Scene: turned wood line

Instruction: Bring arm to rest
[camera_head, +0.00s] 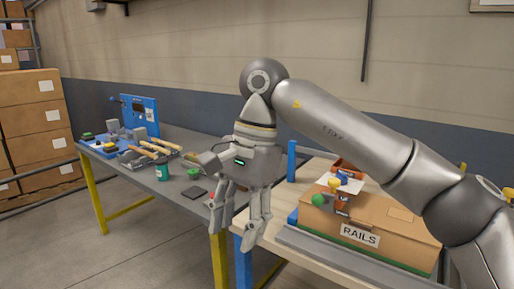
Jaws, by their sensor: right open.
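My right arm comes in from the right, and my right gripper (246,222) points down at its end. Its fingers are apart, with nothing seen between them. It hangs in front of the edge where the grey bench (150,183) meets the light wooden table (275,222). My left gripper is out of view.
A brown box labelled RAILS (400,228) stands on the wooden table, with coloured parts at its left end. Wood-handled tools (160,147), a green-lidded cup (163,170) and a blue panel (140,114) are on the grey bench. Stacked cartons (35,128) stand at left; the floor (50,245) is clear.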

